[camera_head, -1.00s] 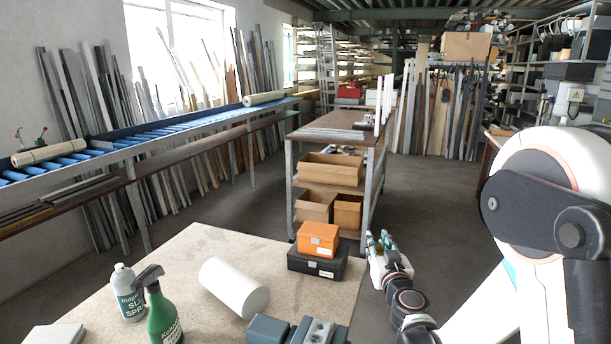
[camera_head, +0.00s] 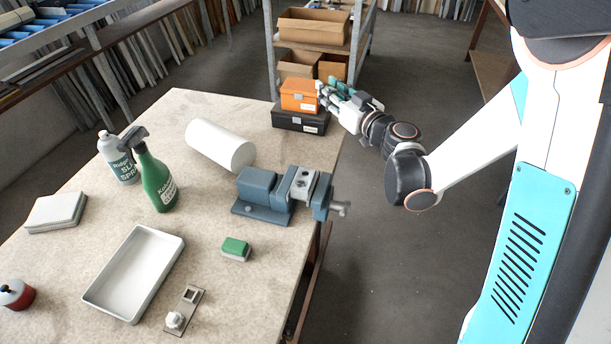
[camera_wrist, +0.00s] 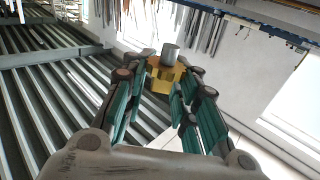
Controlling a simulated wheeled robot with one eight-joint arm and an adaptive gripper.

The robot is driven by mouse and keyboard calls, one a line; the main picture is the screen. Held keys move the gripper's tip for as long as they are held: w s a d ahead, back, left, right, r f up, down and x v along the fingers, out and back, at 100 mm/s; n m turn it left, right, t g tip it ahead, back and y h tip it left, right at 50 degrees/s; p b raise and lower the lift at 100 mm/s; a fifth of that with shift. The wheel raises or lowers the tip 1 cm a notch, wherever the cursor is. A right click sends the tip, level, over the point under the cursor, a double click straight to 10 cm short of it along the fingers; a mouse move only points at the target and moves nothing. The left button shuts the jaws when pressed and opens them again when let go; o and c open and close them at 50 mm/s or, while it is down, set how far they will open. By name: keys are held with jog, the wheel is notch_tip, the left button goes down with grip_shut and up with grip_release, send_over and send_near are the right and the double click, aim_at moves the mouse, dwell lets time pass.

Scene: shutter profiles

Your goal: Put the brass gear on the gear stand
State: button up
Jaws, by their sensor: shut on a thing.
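My gripper (camera_head: 322,92) is at the far right edge of the bench, beside the boxes, in the head view. In the wrist view my gripper (camera_wrist: 170,72) is shut on a yellow brass piece, the brass gear (camera_wrist: 161,84), with a grey cylinder at its top. The gear is hidden or too small to tell in the head view. A small dark plate (camera_head: 189,301) with a pale round knob and a square piece lies at the front of the bench; it may be the gear stand, but I cannot tell.
The bench (camera_head: 225,290) holds a grey vise (camera_head: 262,190), white roll (camera_head: 220,146), white tray (camera_head: 135,275), green-topped block (camera_head: 236,248), green spray bottle (camera_head: 155,180) and silver bottle (camera_head: 117,160). An orange box (camera_head: 299,95) sits on a black box (camera_head: 300,119) close to my gripper.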

jog(key=s+a+r+n+g+y, duration=0.3)
jog(key=s+n+g+y, duration=0.1)
jog(key=s, duration=0.2)
jog(key=s+a+r+n+g+y, duration=0.3)
jog(key=s+a+n+g+y, duration=0.1)
jog(key=s+g, duration=0.1)
jog(key=shift+s+a+r+g, duration=0.3)
jog(key=shift+s+r, duration=0.05)
jog(key=shift+s, duration=0.55)
notch_tip(320, 180, down, 20)
jog(key=b, duration=0.7)
jog(key=shift+r, duration=0.2)
jog(key=shift+f+b, duration=0.2)
jog(key=shift+b, duration=0.15)
jog(key=o, duration=1.1)
jog(key=shift+o, duration=0.2)
